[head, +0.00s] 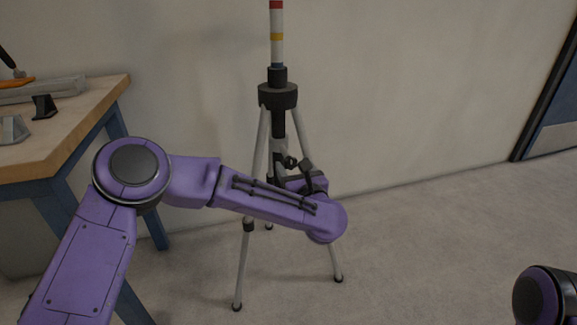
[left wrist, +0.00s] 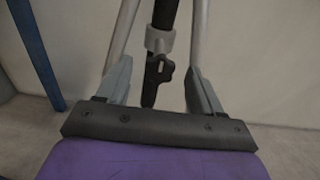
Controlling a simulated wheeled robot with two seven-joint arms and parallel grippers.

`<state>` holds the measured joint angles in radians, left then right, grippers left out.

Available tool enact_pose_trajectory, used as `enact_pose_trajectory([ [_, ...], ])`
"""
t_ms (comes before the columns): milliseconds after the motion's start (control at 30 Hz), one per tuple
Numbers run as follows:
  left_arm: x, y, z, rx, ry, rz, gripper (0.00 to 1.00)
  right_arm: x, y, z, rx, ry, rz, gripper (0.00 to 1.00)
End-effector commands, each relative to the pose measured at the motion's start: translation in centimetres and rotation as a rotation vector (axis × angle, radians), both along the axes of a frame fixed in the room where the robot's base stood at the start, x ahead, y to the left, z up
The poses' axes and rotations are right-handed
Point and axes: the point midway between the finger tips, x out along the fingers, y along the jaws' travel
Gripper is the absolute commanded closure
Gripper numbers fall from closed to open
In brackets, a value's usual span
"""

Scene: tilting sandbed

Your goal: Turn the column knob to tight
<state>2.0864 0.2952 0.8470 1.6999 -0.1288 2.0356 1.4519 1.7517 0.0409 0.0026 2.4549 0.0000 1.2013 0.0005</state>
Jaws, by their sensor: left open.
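The column knob (left wrist: 157,72) is a small black lobed knob on the tripod. In the left wrist view it sits just below a grey collar (left wrist: 159,40) on the black centre column. My left gripper (left wrist: 160,70) is open, with its two grey fingers apart on either side of the column and knob. I cannot tell how far the knob lies from the fingertips in depth. In the head view my left gripper (head: 298,165) is at the tripod's middle, partly hidden by my purple wrist. The tripod (head: 278,95) stands upright with its legs spread on the floor.
A striped pole (head: 277,30) stands on top of the tripod. A wooden workbench (head: 105,95) with blue legs is at the left, with several items on it. A wall is behind, a blue door (head: 555,135) is far right, and the floor (head: 430,250) to the right is clear.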

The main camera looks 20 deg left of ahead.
Motion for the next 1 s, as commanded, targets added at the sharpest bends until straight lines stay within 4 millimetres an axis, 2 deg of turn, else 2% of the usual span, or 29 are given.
enact_pose_trajectory([
  [100, 2.2, 1.6, -0.4, 0.000, 0.001, 0.004, 0.34, 0.0, 0.0, -0.8, 0.001, 0.001, -0.001, 0.54],
  [233, 3.8, 2.6, -0.3, 0.002, 0.003, 0.001, 0.34, -0.1, 0.1, -1.1, 0.001, 0.001, -0.001, 0.54],
  [567, 4.5, 3.0, -0.1, 0.005, 0.003, -0.003, 0.34, -0.1, 0.1, -1.1, 0.002, 0.002, -0.001, 0.54],
  [600, 4.5, 3.0, -0.1, 0.005, 0.003, -0.003, 0.37, -0.1, 0.1, -1.2, 0.002, 0.002, -0.001, 0.54],
  [667, 4.5, 3.0, -0.1, 0.005, 0.003, -0.003, 0.57, -0.1, 0.1, -1.2, 0.002, 0.002, -0.001, 0.54],
  [700, 4.5, 3.0, -0.1, 0.005, 0.003, -0.003, 0.70, -0.1, 0.1, -1.2, 0.002, 0.002, -0.001, 0.54],
  [767, 4.5, 3.0, -0.1, 0.005, 0.003, -0.003, 0.86, -0.1, 0.1, -1.2, 0.002, 0.002, -0.001, 0.54],
  [1000, 4.5, 3.0, -0.1, 0.016, 0.011, -0.003, 0.86, -0.1, 0.1, -1.0, 0.002, 0.002, -0.001, 0.54],
])
